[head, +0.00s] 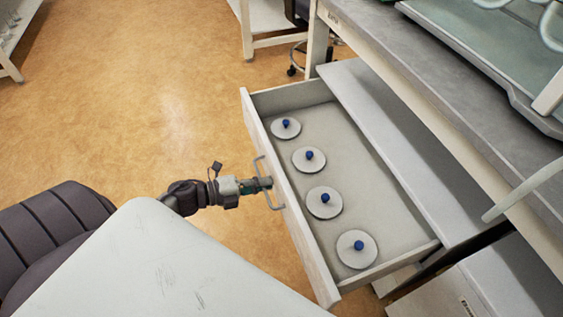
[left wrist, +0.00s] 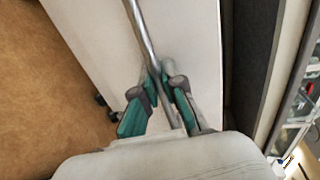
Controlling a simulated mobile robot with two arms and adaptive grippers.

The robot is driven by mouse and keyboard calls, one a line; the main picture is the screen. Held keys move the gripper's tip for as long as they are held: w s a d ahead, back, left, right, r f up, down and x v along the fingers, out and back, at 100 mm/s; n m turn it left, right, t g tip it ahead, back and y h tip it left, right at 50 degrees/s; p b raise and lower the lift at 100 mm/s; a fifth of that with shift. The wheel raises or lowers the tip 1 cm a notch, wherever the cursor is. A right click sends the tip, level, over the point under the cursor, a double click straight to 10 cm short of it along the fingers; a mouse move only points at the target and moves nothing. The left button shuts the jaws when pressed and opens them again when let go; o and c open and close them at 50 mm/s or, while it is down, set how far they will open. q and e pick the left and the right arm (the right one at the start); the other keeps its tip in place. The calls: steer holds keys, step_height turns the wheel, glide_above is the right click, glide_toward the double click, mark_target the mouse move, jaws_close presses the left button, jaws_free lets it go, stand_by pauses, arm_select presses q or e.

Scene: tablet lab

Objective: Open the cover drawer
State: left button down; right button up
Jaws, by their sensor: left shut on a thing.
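The cover drawer (head: 288,220) is pulled out from under the grey bench in the head view. Several round white covers with blue knobs, one of them the nearest cover (head: 343,255), lie in a row inside it. My left gripper (head: 266,184) is at the drawer's front, shut on the metal bar handle (head: 262,163). In the left wrist view the gripper's green-padded fingers (left wrist: 163,88) close around the handle bar (left wrist: 139,27), in front of the white drawer face (left wrist: 193,40). My right gripper is not in view.
The grey bench top (head: 385,38) runs above the drawer on the right, with a glass-topped device (head: 450,30) on it. Open tan floor (head: 150,100) lies left of the drawer. A chair base (head: 295,70) stands at the back.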

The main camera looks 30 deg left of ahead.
arm_select(q)
steer(key=shift+f+v, duration=0.25)
steer(key=shift+v, duration=0.95)
steer(key=shift+f+v, duration=0.25)
steer(key=shift+v, duration=0.9)
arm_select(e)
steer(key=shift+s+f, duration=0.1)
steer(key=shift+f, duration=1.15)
arm_select(q)
steer(key=shift+s+a, duration=0.1)
steer(key=c, duration=1.2)
jaws_free()
steer(key=shift+c, duration=0.2)
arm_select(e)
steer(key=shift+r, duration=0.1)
arm_select(q)
steer(key=v, duration=1.2)
steer(key=shift+s+f, duration=0.1)
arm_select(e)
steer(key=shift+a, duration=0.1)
